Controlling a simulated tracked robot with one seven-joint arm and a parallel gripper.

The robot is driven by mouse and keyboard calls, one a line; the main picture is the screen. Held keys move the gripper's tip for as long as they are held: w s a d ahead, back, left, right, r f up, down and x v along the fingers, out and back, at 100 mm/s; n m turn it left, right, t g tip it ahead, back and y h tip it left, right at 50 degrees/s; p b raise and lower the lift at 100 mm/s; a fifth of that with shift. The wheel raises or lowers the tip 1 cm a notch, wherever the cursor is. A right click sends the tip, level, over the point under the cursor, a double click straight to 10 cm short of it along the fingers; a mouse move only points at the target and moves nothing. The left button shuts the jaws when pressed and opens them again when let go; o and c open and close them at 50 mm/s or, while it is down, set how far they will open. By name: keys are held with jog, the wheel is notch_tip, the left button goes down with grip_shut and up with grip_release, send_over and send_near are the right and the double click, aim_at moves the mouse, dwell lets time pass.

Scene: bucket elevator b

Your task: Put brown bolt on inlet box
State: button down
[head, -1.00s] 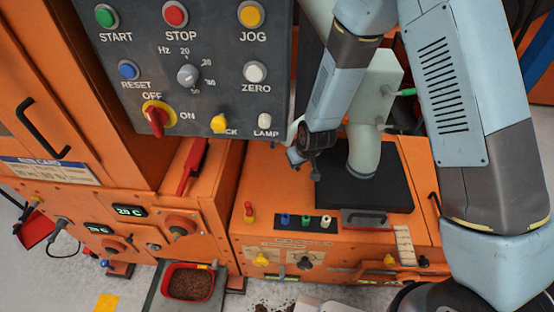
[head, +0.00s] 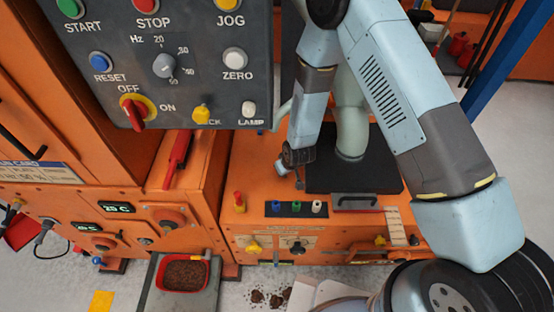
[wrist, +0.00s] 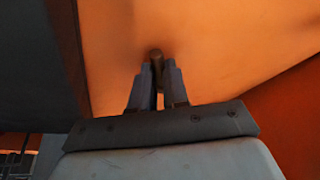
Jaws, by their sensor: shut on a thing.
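The brown bolt (wrist: 156,56) is between the two fingertips of my gripper (wrist: 157,72) in the wrist view. My gripper is shut on it, and its rounded end sticks out past the fingertips. In the head view my gripper (head: 299,183) points down over the orange box (head: 270,185), which I take to be the inlet box. It is close to the left edge of the black pad on top. The bolt is too small to make out clearly there. I cannot tell whether it touches the orange surface.
The grey control panel (head: 185,90) stands at the upper left. A black pad (head: 375,180) with a pale pipe (head: 351,135) is right of my gripper.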

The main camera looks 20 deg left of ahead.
aim_at(272, 161)
jog(key=w+a, duration=0.1)
jog(key=a, duration=0.1)
jog(key=w+a, duration=0.1)
jog(key=shift+w+a+r, duration=0.1)
jog(key=shift+w+r, duration=0.15)
jog(key=shift+w, duration=0.05)
jog(key=shift+w+a+f, duration=0.25)
jog(key=shift+w+a, duration=0.3)
jog(key=shift+a, duration=0.05)
jog(key=shift+w+a+f, duration=0.2)
jog(key=shift+w+a, duration=0.3)
jog(key=shift+a, duration=0.1)
jog(key=shift+f, duration=0.15)
jog(key=shift+f, duration=0.1)
jog(key=c, duration=1.1)
grip_release()
